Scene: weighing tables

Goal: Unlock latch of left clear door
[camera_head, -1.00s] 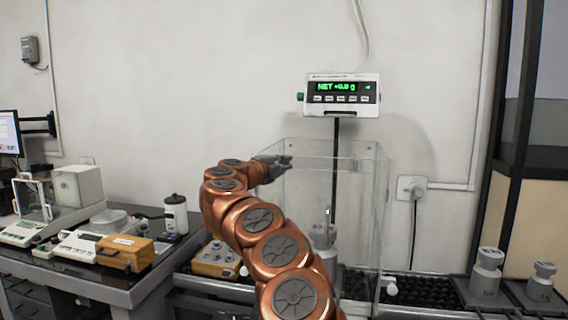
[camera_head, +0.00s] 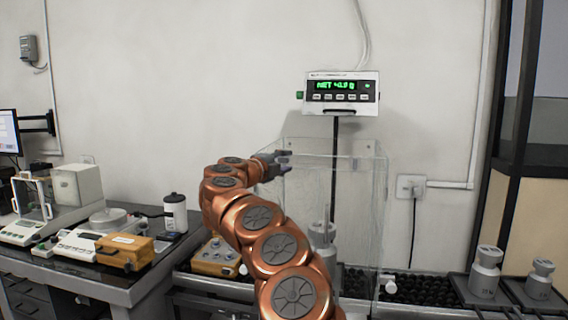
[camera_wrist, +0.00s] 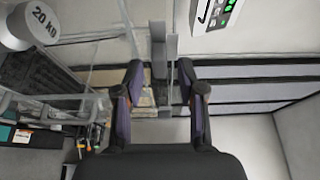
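A clear box-like enclosure (camera_head: 355,215) stands around a steel weight on the scale. My gripper (camera_head: 288,161) is at the upper left of this enclosure in the head view, close to its top edge. In the wrist view my gripper (camera_wrist: 161,82) has its two dark fingers spread apart. An upright grey piece (camera_wrist: 158,50) shows between and beyond the fingertips; it may be the latch, but I cannot tell for sure. I cannot see either finger pressing on it. The clear panels are faint, and which one is the left door is hard to make out.
The scale display (camera_head: 342,93) stands on a post behind the enclosure. A large weight (camera_head: 323,232) is inside. Two weights, a larger one (camera_head: 486,272) and a smaller one (camera_head: 540,279), stand at right.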

